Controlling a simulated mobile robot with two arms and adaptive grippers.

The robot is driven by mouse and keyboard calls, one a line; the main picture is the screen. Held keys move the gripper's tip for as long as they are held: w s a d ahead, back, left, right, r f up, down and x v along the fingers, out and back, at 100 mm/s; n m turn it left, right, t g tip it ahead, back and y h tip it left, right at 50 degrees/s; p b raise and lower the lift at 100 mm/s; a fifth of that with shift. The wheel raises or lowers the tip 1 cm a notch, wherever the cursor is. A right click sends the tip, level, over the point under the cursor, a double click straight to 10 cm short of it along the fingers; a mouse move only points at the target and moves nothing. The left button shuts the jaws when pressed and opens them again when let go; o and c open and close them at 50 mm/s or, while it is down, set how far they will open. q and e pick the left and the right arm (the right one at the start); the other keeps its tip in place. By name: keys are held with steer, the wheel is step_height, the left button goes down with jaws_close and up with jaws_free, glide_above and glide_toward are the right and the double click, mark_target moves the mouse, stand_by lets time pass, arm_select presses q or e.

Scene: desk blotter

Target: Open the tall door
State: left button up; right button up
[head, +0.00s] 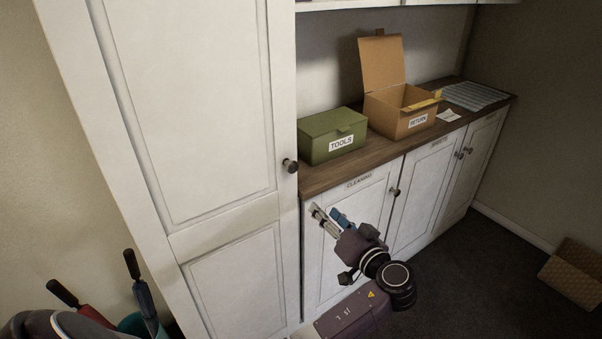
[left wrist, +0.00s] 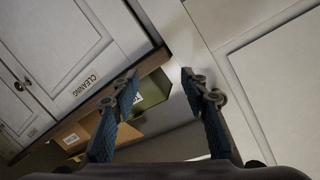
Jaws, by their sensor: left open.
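The tall door (head: 200,95) is a white panelled cabinet door on the left of the head view. It looks closed, flush with its frame. Its dark round knob (head: 290,165) sits on its right edge. In the left wrist view, white panelling (left wrist: 275,75) fills the right side, and I cannot make out the knob there. My left gripper (head: 325,216) is open and empty, in front of the low cleaning door (head: 345,250), below and right of the knob and apart from it. Its two blue-padded fingers (left wrist: 160,88) are spread in the wrist view. My right gripper is not in view.
A green tools box (head: 330,135) and an open cardboard return box (head: 400,105) stand on the wooden counter (head: 365,160). Red and dark handles (head: 140,290) stick up at lower left. The dark floor between is clear.

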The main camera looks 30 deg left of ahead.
mark_target(294, 167)
arm_select(q)
steer(key=s+a+r+n+g+y, duration=0.1)
steer(key=s+r+n+g+y, duration=0.25)
steer(key=r, duration=0.75)
steer(key=shift+n+t+h, duration=0.45)
steer(key=shift+n+t, duration=0.4)
steer(key=shift+n, duration=0.1)
steer(key=p+x, duration=0.1)
steer(key=x, duration=0.6)
steer(key=shift+s+f, duration=0.1)
steer(key=shift+s, duration=0.1)
steer(key=shift+w+a+f, duration=0.1)
steer(key=shift+w+a, duration=0.1)
steer(key=shift+a, duration=0.1)
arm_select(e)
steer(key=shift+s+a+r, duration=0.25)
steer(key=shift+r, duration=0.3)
arm_select(q)
steer(key=shift+c, duration=0.5)
jaws_close()
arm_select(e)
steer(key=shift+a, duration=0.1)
